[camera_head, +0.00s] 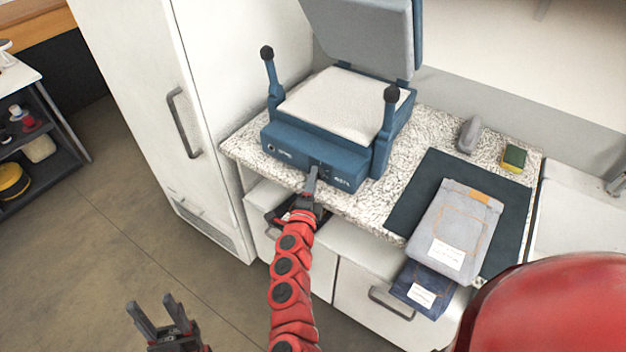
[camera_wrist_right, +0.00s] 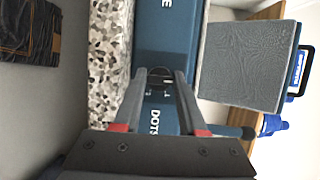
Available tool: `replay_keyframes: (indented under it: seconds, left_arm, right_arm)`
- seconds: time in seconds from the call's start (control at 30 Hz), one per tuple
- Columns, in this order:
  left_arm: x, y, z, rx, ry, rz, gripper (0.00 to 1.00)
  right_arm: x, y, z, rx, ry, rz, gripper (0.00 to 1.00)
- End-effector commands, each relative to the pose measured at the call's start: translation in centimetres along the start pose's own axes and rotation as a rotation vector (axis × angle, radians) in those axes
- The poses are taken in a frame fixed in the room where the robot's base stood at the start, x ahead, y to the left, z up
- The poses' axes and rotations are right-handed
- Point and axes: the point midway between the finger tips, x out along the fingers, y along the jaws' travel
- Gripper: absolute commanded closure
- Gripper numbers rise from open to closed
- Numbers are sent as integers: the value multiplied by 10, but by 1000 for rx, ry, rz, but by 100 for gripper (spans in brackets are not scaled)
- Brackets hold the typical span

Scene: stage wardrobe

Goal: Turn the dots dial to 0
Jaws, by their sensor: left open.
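The blue press (camera_head: 325,150) stands on the speckled counter with its grey lid raised. Its front panel carries a knob at the left and a "DOTS" label at the right; the label also shows in the right wrist view. The dark dots dial (camera_wrist_right: 160,82) sits beside that label, with small white marks around it. My right gripper (camera_head: 312,178) is at the panel's front. In the right wrist view its fingers (camera_wrist_right: 163,76) are apart, with the dial between or just beyond the tips; contact cannot be told. My left gripper (camera_head: 157,312) is open and empty over the floor.
Folded jeans (camera_head: 470,215) with white tags lie on a dark mat (camera_head: 432,180) right of the press. A grey object (camera_head: 469,134) and a sponge (camera_head: 514,157) lie behind. A white cabinet (camera_head: 150,90) stands left. Drawers are below the counter.

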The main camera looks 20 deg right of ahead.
Motion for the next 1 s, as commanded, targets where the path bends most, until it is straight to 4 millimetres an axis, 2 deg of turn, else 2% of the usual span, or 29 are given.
replay_keyframes:
  seconds: [0.03, 0.17, 0.4, 0.53, 0.67, 1.0]
  left_arm:
    - [0, 0, 0, 0, 0, 0, 50]
    - [0, 0, 0, 0, 0, 0, 50]
    - [0, 0, 0, 0, 0, 0, 50]
    - [-3, 0, 1, 0, 0, 0, 50]
    - [-10, 0, 2, 0, 0, 0, 50]
    - [-20, 1, 3, 0, 0, 0, 50]
  right_arm:
    - [0, 1, 0, -1, 0, 1, 52]
    - [0, 1, 0, -1, 0, 1, 29]
    - [-1, 1, 0, 0, -1, 1, 29]
    - [-12, 3, 2, 0, -4, 2, 29]
    - [-34, 4, 0, 1, -1, 3, 29]
    - [-110, 2, 2, 0, -5, 1, 29]
